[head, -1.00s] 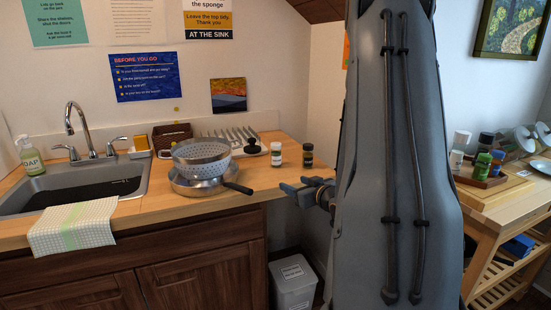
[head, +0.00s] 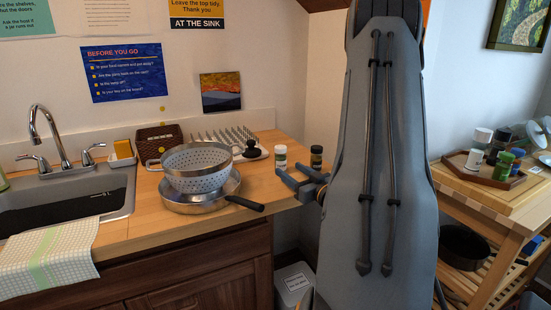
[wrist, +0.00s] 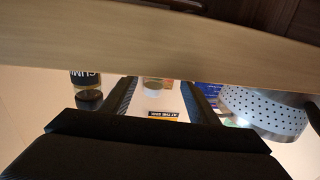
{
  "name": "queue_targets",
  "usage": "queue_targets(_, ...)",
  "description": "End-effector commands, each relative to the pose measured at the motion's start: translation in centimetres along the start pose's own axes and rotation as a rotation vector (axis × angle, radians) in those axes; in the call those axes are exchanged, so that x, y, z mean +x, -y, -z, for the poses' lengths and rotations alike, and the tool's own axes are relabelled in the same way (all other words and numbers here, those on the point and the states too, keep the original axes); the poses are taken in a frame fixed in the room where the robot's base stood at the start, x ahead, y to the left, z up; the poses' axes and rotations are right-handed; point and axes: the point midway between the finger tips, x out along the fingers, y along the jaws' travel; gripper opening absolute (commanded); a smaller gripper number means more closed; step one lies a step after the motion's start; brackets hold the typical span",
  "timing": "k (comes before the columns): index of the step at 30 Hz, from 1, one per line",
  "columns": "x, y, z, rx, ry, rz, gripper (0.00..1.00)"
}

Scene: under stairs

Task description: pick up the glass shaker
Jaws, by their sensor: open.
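Two small shakers stand upright on the wooden counter. One has a white lid and a pale, greenish body (head: 280,158); the other has a dark lid and dark contents (head: 316,157). I cannot tell for sure which is the glass shaker. My gripper (head: 294,178) is open and empty at the counter's front right, just in front of both. In the upside-down wrist view, the white-lidded shaker (wrist: 153,86) shows between my fingers (wrist: 158,95), apart from them. The dark-lidded jar (wrist: 87,88), clear with a black label, is outside the left finger.
A steel colander (head: 197,170) sits on a pan (head: 190,202) whose black handle points toward my gripper. A dish rack (head: 225,137) is behind. The counter ends at a wall on the right. A wooden cart (head: 470,190) stands at the far right with a tray of jars (head: 455,163).

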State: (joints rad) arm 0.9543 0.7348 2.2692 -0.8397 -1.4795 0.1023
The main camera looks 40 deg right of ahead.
Motion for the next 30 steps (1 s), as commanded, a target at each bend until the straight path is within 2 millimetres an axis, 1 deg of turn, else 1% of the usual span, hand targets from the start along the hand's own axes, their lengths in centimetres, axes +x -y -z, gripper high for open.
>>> queue_targets(1, 0.6, -0.1, 0.1, -0.001, 0.0, -0.001, 0.55)
queue_targets(7, 2.4, -0.4, 0.3, -0.001, 0.0, -0.003, 0.55)
queue_targets(11, 4.4, -0.7, 0.8, 0.0, 0.001, -0.002, 0.55)
queue_targets(15, 6.1, -0.6, 0.7, -0.001, 0.001, 0.0, 0.55)
queue_targets(19, 6.8, -0.6, 0.6, 0.0, 0.001, -0.001, 0.55)
queue_targets(25, 6.8, -0.6, 0.5, 0.0, 0.001, -0.001, 0.55)
queue_targets(29, 6.8, -0.5, 0.5, 0.0, 0.001, 0.0, 0.33)
queue_targets(30, 6.8, -0.5, 0.5, 0.0, 0.001, 0.0, 0.26)
